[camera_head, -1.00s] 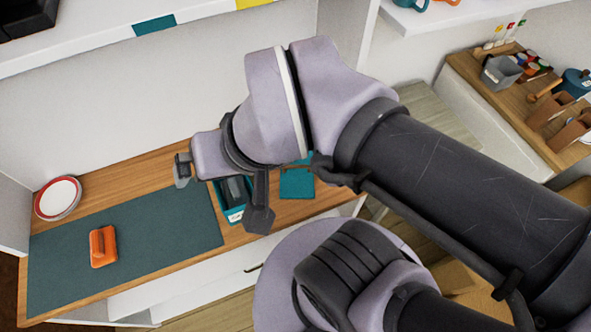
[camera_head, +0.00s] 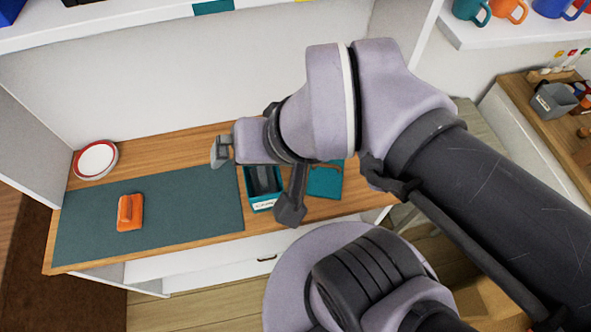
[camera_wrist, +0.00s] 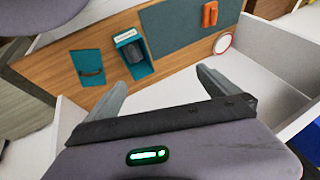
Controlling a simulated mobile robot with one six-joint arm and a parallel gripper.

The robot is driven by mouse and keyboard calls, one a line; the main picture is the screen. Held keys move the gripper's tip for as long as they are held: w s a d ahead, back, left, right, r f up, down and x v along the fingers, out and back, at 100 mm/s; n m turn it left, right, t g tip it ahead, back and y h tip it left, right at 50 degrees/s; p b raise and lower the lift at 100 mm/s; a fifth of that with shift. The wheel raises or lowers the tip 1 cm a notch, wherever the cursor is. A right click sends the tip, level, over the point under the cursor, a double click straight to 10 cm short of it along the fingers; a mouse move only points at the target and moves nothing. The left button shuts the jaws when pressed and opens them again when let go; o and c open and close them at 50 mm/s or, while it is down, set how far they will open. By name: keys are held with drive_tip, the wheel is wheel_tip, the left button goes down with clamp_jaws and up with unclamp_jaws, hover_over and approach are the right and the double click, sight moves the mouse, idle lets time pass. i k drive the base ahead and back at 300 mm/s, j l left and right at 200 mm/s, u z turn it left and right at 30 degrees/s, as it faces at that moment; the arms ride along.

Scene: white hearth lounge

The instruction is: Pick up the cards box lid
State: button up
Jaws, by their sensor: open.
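The cards box lid is a flat teal square (camera_head: 325,182) with a dark curved handle. It lies on the wooden counter, right of the open teal box (camera_head: 264,206), and is partly covered by my arm in the head view. In the wrist view the lid (camera_wrist: 88,68) is at upper left, beside the box (camera_wrist: 126,37), which has a white label and dark contents. My gripper (camera_head: 221,151) is open and empty, above the counter and left of the lid. Its two spread fingers (camera_wrist: 164,92) show in the wrist view, apart from the lid.
A dark green mat (camera_head: 160,210) with an orange block-like object (camera_head: 130,212) covers the counter's left part. A red-rimmed white plate (camera_head: 95,159) stands at the back left. A white wall is behind; a shelf with mugs (camera_head: 471,11) is at upper right.

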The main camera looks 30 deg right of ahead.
sight(325, 180)
drive_tip(key=j+z, duration=0.1)
drive_tip(key=z, duration=0.35)
drive_tip(key=i+j+z, duration=0.1)
drive_tip(key=z, duration=0.4)
drive_tip(key=j+z, duration=0.2)
drive_tip(key=z, duration=0.25)
drive_tip(key=j+z, duration=0.15)
drive_tip(key=z, duration=0.35)
drive_tip(key=j+z, duration=0.1)
drive_tip(key=z, duration=0.35)
drive_tip(key=k+j+z, duration=0.1)
drive_tip(key=z, duration=0.4)
